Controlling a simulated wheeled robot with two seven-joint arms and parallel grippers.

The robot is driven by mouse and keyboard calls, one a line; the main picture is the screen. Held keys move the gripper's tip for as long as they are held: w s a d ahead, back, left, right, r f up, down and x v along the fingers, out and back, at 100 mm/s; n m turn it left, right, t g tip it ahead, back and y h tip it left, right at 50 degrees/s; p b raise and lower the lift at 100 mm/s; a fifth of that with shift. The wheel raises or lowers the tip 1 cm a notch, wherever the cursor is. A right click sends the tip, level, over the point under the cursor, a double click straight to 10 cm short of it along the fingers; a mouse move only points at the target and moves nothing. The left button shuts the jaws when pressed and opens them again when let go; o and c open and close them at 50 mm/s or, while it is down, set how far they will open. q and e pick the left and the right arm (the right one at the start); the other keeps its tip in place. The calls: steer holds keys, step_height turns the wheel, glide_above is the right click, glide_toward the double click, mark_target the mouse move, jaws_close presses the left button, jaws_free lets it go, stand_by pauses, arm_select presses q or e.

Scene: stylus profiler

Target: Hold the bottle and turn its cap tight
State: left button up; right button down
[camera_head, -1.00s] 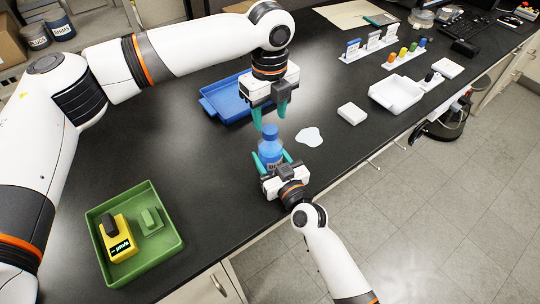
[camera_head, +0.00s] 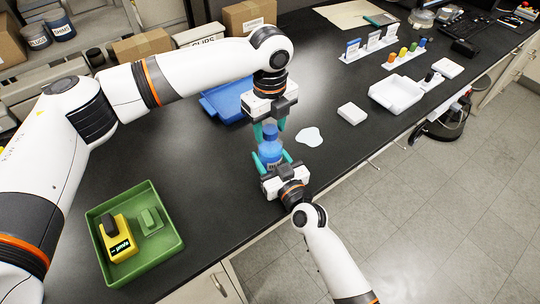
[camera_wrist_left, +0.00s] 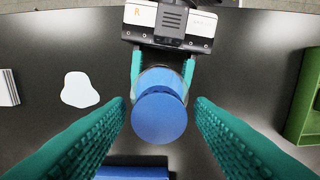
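A blue bottle (camera_head: 271,152) with a blue cap (camera_head: 270,132) stands upright near the table's front edge. My right gripper (camera_head: 272,160) is shut on the bottle's body from the front, one teal finger on each side; it also shows behind the cap in the left wrist view (camera_wrist_left: 162,68). My left gripper (camera_head: 270,128) points straight down over the bottle, its fingertips at about cap height. In the left wrist view the round cap (camera_wrist_left: 159,116) lies between the open left fingers (camera_wrist_left: 159,106), with a gap on each side. The cap hides most of the bottle there.
A white puddle-shaped patch (camera_head: 309,137) lies right of the bottle, and a white block (camera_head: 352,113) beyond it. A blue tray (camera_head: 222,103) is behind the left gripper. A green tray (camera_head: 174,245) with a yellow item (camera_head: 118,238) sits at the front left.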

arm_select(q)
jaws_close()
steer(key=m, duration=1.4)
steer(key=shift+m, duration=0.4)
steer(key=shift+c, duration=0.5)
jaws_free()
